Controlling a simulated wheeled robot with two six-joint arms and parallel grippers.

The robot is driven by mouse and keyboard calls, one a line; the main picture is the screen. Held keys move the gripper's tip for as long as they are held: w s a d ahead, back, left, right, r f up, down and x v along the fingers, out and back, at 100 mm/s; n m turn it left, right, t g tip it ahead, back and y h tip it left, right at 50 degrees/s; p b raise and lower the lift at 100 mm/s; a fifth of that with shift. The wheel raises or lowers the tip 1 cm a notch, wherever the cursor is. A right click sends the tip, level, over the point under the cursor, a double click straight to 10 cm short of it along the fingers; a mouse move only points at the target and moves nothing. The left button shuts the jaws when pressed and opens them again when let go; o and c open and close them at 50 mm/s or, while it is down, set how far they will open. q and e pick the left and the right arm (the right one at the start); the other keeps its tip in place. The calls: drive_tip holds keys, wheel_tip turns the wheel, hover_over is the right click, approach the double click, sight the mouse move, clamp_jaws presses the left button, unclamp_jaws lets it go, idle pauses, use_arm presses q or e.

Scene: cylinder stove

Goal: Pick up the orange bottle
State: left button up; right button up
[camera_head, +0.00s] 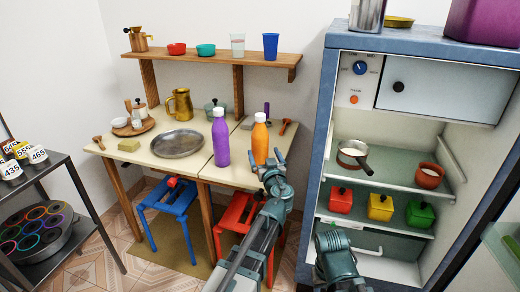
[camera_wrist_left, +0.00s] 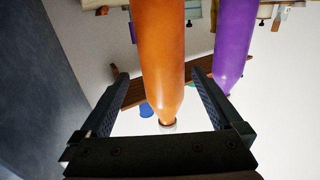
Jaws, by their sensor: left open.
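The orange bottle (camera_head: 260,140) with a white cap stands upright near the right front edge of the table. My left gripper (camera_head: 271,162) is at its front right side in the head view. In the left wrist view the orange bottle (camera_wrist_left: 162,60) appears upside down, between the two spread fingers of my left gripper (camera_wrist_left: 161,82), with gaps on both sides. The jaws are open and not closed on it. My right arm shows at the bottom of the head view; its fingers cannot be made out.
A purple bottle (camera_head: 221,138) stands just left of the orange one. A metal plate (camera_head: 178,144) lies further left on the table (camera_head: 150,158). A shelf (camera_head: 215,58) with cups is above. The open blue fridge (camera_head: 322,130) is close on the right. Stools stand below.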

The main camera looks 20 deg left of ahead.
sight(260, 148)
use_arm(q)
drive_tip(key=x, duration=0.5)
drive_tip(key=shift+a+f, duration=0.15)
drive_tip(key=shift+s, duration=0.1)
clamp_jaws()
